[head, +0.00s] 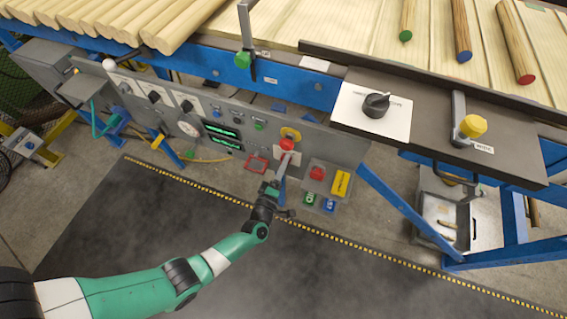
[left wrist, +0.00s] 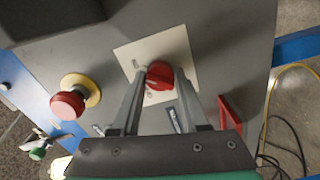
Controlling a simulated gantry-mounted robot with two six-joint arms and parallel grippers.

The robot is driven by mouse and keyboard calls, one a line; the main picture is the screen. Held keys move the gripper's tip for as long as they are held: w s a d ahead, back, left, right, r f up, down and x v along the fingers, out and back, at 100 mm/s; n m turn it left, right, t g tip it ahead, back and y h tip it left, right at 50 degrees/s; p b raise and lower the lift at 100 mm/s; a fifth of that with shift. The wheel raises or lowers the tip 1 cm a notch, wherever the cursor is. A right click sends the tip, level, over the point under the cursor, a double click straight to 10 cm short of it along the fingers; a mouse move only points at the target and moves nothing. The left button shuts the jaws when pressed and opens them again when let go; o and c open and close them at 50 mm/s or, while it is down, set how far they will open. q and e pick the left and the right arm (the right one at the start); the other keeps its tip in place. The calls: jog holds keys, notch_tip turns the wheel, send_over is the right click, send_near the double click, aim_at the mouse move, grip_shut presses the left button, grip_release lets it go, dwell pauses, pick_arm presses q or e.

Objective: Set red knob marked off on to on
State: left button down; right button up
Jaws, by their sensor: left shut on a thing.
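The red knob (left wrist: 158,75) sits on a pale square plate on the grey panel, seen in the left wrist view. Its plate markings are too small to read. My left gripper (left wrist: 163,78) has one finger on each side of the knob and is shut on it. In the head view my left gripper (head: 284,165) reaches the panel at the pale plate (head: 291,156), just below a red mushroom button (head: 287,143) with a yellow collar. The knob itself is hidden there by the gripper. My right gripper is not in view.
The mushroom button (left wrist: 68,105) stands close beside the knob plate. A red frame (head: 257,164) is left of the plate, and a box with a red button (head: 317,173) is right. A black selector (head: 376,104) sits higher up. Open floor mat lies below.

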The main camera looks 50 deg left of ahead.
pick_arm(q)
jog(key=shift+m, duration=0.6)
jog(key=shift+c, duration=2.1)
grip_release()
jog(key=p+v, duration=0.4)
jog(key=v, duration=0.7)
jog(key=shift+s+d, duration=0.2)
jog(key=shift+s, duration=0.1)
